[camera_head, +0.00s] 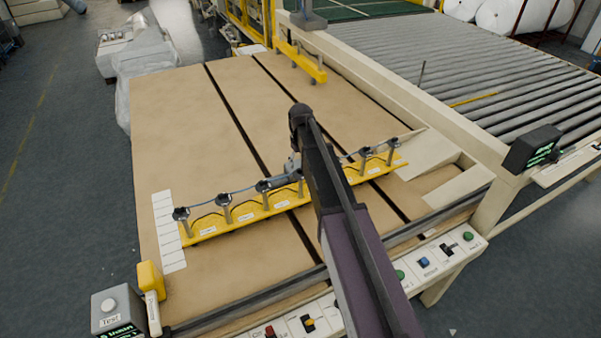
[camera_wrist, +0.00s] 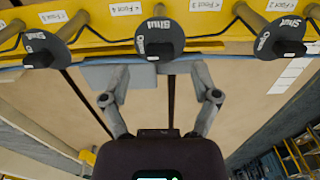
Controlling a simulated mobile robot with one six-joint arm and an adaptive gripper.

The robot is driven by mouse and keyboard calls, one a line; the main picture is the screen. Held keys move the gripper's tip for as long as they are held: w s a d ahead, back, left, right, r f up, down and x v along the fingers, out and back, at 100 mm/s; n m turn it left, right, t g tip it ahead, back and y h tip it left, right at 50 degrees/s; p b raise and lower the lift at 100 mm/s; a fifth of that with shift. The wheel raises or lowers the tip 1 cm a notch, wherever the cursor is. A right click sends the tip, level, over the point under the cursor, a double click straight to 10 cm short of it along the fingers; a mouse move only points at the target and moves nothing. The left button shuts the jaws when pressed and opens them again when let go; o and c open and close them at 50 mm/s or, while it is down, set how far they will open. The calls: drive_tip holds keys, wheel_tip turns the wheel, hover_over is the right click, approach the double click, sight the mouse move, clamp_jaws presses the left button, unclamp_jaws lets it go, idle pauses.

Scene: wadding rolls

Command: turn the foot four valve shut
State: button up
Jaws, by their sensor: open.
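In the wrist view, three round grey valve discs with dark handles and "Shut" and "Open" lettering line the yellow rail (camera_wrist: 185,28). The middle valve (camera_wrist: 160,38) is just beyond and between my fingers. A "Foot 4" label (camera_wrist: 127,9) is to its upper left and a "Foot 3" label (camera_wrist: 207,5) to its upper right. I cannot tell for sure which label belongs to it. My gripper (camera_wrist: 160,72) is open and empty, apart from the handle. In the head view, my arm hides part of the rail (camera_head: 240,212) and most of my gripper.
Other valves stand to the left (camera_wrist: 42,48) and right (camera_wrist: 280,40). A blue hose runs along the rail. The brown table (camera_head: 180,110) is largely clear. A control strip (camera_head: 440,258) edges its front, and a roller conveyor (camera_head: 450,75) lies to the right.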

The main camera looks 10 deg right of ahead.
drive_tip(key=shift+f+b, duration=1.15)
drive_tip(key=shift+f, duration=0.3)
clamp_jaws()
